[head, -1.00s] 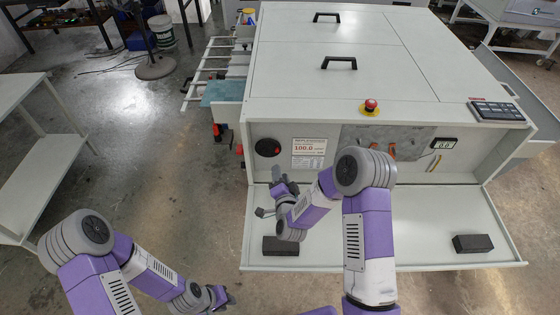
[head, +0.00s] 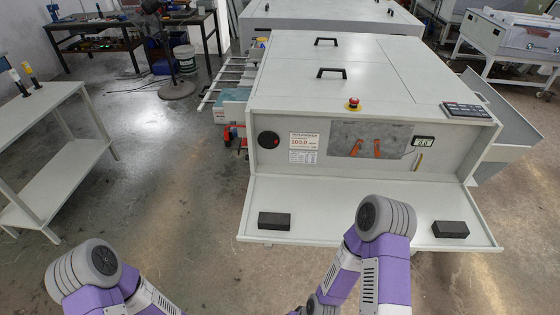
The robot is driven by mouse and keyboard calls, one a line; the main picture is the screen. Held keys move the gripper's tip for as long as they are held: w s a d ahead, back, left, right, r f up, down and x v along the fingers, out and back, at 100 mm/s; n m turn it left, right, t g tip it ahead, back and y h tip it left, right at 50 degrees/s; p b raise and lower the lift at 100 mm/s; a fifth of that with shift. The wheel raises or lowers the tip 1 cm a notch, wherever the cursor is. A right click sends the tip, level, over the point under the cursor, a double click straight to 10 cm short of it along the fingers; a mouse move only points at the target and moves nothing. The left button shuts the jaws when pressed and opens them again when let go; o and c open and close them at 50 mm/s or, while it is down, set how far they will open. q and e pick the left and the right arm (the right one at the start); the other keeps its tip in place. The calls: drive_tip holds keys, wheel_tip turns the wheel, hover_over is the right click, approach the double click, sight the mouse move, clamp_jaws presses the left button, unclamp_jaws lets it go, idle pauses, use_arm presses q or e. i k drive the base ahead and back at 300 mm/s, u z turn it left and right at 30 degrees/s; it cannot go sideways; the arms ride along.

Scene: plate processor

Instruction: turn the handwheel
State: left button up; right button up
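The handwheel (head: 268,140) is a small black disc with a red spot on its right side. It is on the left of the machine's front panel, beside a printed label sheet. Nothing of mine covers it or touches it. Neither gripper shows in the head view. My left arm comes in at the bottom left and its end runs out of the bottom edge. My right arm is bent at the bottom right, with its forearm pointing down and left, and its end is cut off by the bottom edge. Both arms are well short of the handwheel.
The lowered front flap (head: 350,205) carries a black block (head: 274,221) at left and another (head: 451,229) at right. A red emergency button (head: 353,105) and a keypad (head: 467,111) sit on top. A white table (head: 45,135) stands left, with open floor between.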

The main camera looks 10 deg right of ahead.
sight(267, 139)
drive_tip(key=z, duration=0.05)
drive_tip(key=k, duration=0.7)
drive_tip(key=u, duration=0.85)
drive_tip(key=i, duration=1.6)
drive_tip(key=z, duration=0.75)
